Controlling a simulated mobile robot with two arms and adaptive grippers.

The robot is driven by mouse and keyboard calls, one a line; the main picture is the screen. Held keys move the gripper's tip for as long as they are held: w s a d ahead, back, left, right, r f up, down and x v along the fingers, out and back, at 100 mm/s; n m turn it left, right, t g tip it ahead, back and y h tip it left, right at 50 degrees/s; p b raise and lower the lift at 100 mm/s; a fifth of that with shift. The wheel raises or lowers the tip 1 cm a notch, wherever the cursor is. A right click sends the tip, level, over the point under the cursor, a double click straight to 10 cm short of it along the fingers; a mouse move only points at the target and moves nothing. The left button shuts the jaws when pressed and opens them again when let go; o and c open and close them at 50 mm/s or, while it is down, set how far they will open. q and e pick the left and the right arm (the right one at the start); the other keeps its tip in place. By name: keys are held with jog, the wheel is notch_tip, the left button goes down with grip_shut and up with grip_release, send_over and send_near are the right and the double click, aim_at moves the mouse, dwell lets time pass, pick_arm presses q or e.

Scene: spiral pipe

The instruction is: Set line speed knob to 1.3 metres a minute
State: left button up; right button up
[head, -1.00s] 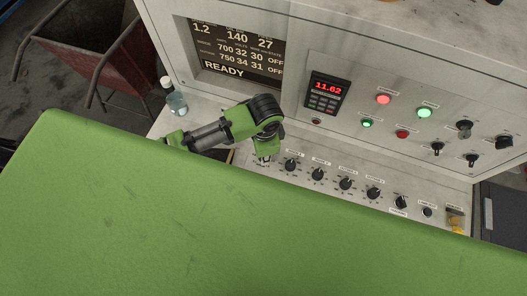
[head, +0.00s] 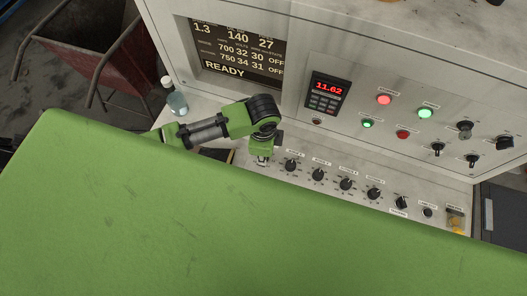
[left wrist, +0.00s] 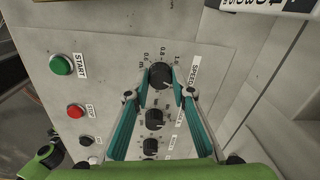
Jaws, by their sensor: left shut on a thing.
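The line speed knob (left wrist: 161,75) is a round black dial with a pale scale and a SPEED label, seen in the left wrist view. My left gripper (left wrist: 162,86) has its teal fingers on either side of it and is shut on it. In the head view my left gripper (head: 263,156) points down at the left end of the knob row and hides the knob there. The screen (head: 238,50) reads 1.3 at its top left, with READY at the bottom. My right gripper is not in view.
More black knobs (head: 318,174) run to the right along the sloped panel. In the left wrist view a green START button (left wrist: 61,64) and a red button (left wrist: 75,111) are left of the knob. A clear bottle (head: 177,101) stands on the ledge behind my left arm.

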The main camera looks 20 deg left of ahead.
pick_arm(q)
jog(key=o, duration=1.1)
notch_tip(320, 180, up, 12)
jog(key=shift+s, duration=0.3)
jog(key=shift+d, duration=0.1)
